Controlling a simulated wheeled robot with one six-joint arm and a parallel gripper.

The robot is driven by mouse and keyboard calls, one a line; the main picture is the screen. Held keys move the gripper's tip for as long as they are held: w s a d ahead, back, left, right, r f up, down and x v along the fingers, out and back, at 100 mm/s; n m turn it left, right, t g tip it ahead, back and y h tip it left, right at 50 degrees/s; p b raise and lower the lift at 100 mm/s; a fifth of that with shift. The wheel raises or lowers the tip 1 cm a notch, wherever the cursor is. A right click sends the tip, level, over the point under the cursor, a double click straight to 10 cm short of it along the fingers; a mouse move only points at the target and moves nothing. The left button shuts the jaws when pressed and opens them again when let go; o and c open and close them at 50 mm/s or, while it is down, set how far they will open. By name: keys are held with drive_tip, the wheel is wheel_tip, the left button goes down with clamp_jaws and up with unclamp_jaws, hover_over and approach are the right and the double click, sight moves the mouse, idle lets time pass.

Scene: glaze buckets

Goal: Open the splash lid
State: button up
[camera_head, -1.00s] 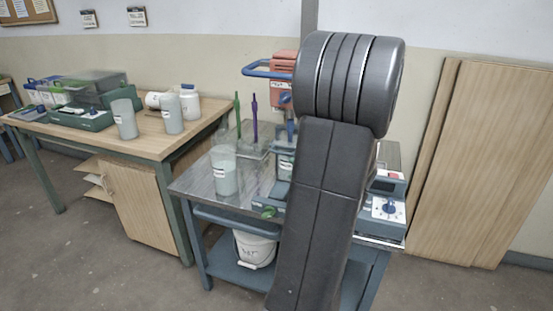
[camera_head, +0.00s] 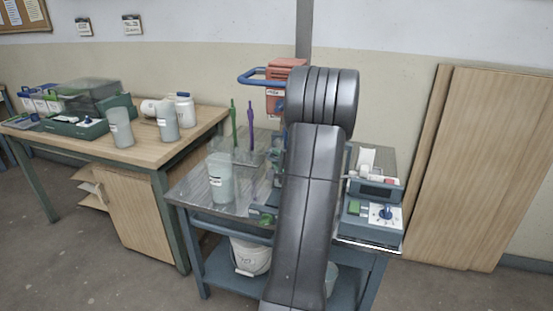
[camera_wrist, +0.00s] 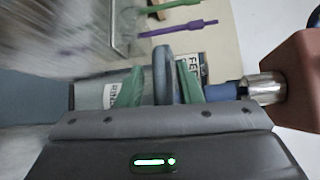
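My gripper (camera_wrist: 160,92) is in the wrist view, with two green fingers set apart. A grey-blue upright handle-like piece (camera_wrist: 162,72) stands between them, with a gap visible on each side. I cannot tell for sure whether this piece belongs to the splash lid. In the head view my own arm hides the gripper and much of the equipment on the cart. A red mixer head (camera_head: 283,80) with a blue loop handle (camera_head: 250,77) rises behind my arm. Its red part (camera_wrist: 296,72) and a shiny metal shaft (camera_wrist: 264,88) show at the right of the wrist view.
A green tool (camera_head: 234,125) and a purple tool (camera_head: 251,125) stand upright on the cart (camera_head: 188,190), near a pale beaker (camera_head: 221,180). A control box (camera_head: 380,215) is at its right. The wooden table (camera_head: 150,143) holds a smoky-lidded box (camera_head: 88,94) and jars.

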drive_tip(key=shift+w+a, duration=0.2)
drive_tip(key=shift+w, duration=0.1)
drive_tip(key=shift+s+f, duration=0.1)
clamp_jaws()
drive_tip(key=s+d+b, duration=0.4)
drive_tip(key=d+b, duration=0.1)
drive_tip(key=d, duration=0.6)
drive_tip(key=shift+d+f, duration=0.25)
drive_tip(key=shift+d, duration=0.05)
unclamp_jaws()
drive_tip(key=shift+w, duration=0.1)
drive_tip(key=shift+r, duration=0.15)
drive_tip(key=shift+r, duration=0.1)
